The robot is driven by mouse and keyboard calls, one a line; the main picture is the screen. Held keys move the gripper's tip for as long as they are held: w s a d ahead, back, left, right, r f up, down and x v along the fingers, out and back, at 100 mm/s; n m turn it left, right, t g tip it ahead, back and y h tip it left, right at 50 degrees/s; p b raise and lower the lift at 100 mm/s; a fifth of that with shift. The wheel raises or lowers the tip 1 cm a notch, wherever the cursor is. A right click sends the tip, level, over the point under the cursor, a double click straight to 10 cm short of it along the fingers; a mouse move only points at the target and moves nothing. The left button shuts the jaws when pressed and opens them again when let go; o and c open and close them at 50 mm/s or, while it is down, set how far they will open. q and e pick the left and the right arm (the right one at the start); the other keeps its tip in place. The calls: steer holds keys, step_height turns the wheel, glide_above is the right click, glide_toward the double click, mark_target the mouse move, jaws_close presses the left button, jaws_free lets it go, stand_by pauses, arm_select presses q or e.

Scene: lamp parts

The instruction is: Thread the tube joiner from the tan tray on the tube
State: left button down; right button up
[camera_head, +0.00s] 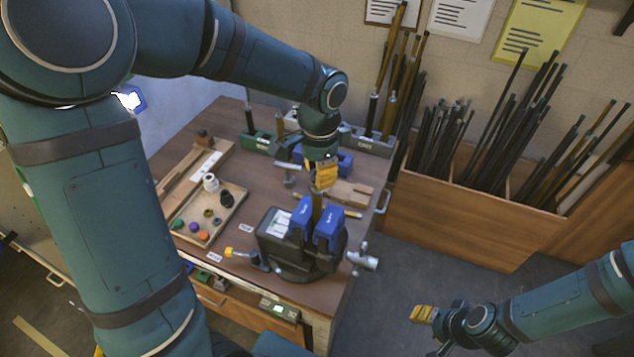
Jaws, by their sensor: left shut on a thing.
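The tan tray (238,208) lies left of the vise with a white part, a dark part and several small coloured caps. My right gripper (422,314) is off the bench at lower right, its opening unclear.
The wooden workbench (185,140) also bears a green box (262,142), a grey holder (370,142) and a wooden block (350,193). A wooden bin (470,220) full of dark rods stands at right. Floor between bench and bin is clear.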

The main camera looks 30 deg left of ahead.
arm_select(q)
steer(key=m, duration=0.2)
steer(key=m+p, duration=0.1)
steer(key=m, duration=0.1)
steer(key=shift+s+f, duration=0.1)
steer(key=shift+s, duration=0.1)
steer(key=shift+d+f+m+p, duration=0.1)
steer(key=shift+m+p, duration=0.2)
steer(key=shift+m, duration=0.3)
steer(key=shift+s+m+p, duration=0.1)
steer(key=shift+m+p, duration=0.5)
steer(key=shift+m, duration=0.5)
steer(key=shift+m+p, duration=0.35)
steer(key=shift+m, duration=1.95)
